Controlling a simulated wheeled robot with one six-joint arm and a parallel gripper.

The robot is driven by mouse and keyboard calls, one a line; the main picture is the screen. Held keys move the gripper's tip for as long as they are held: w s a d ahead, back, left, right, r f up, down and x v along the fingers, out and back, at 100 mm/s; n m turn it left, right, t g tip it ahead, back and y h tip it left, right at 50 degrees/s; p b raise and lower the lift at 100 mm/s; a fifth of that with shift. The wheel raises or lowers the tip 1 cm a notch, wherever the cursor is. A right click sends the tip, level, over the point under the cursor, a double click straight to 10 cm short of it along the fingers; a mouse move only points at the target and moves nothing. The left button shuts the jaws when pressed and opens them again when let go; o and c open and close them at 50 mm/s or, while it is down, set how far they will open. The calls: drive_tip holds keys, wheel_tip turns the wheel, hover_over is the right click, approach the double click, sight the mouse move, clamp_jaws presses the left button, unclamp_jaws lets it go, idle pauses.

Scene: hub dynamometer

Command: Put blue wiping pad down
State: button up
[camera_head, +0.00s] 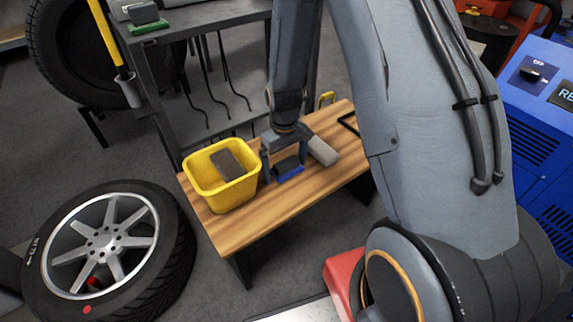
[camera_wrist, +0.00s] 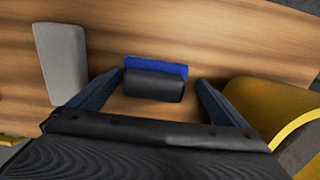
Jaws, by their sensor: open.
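The blue wiping pad (camera_head: 289,170), blue with a dark block on top, lies on the wooden bench (camera_head: 240,229). In the wrist view, the pad (camera_wrist: 157,69) is between the two fingers, with clear wood on both sides of it. My gripper (camera_head: 284,176) is open around the pad and points down at the bench. In the wrist view, the gripper's fingertips (camera_wrist: 160,78) stand apart from the pad's sides. The pad's near side is partly hidden by the fingers in the head view.
A yellow bin (camera_head: 196,193) holding a grey-brown block (camera_head: 228,164) stands left of my gripper. A grey block (camera_head: 323,151) lies close on the right. A yellow-handled thing (camera_head: 327,98) is behind. The bench's front right is bare. A wheel (camera_head: 104,248) stands left.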

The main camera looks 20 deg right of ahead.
sight(287, 163)
wheel_tip(287, 163, up, 12)
drive_tip(key=p, duration=0.3)
drive_tip(key=s+a+r, duration=0.6)
drive_tip(key=s+r, duration=0.3)
drive_tip(key=r, duration=0.3)
drive_tip(key=s+a+r, duration=0.1)
drive_tip(key=s+r, duration=0.3)
drive_tip(key=s, duration=0.4)
drive_tip(key=s+a+r, duration=0.2)
drive_tip(key=s+r, duration=0.1)
drive_tip(key=s, duration=0.4)
drive_tip(key=shift+s+a+r+y, duration=0.15)
drive_tip(key=shift+s+r+y, duration=0.15)
drive_tip(key=shift+s+r, duration=0.1)
drive_tip(key=d+r+m+p, duration=0.3)
drive_tip(key=d+r+p, duration=0.6)
drive_tip(key=p, duration=1)
drive_tip(key=shift+d+r+m, duration=0.35)
drive_tip(key=shift+r+m, duration=0.05)
drive_tip(key=shift+r, duration=0.5)
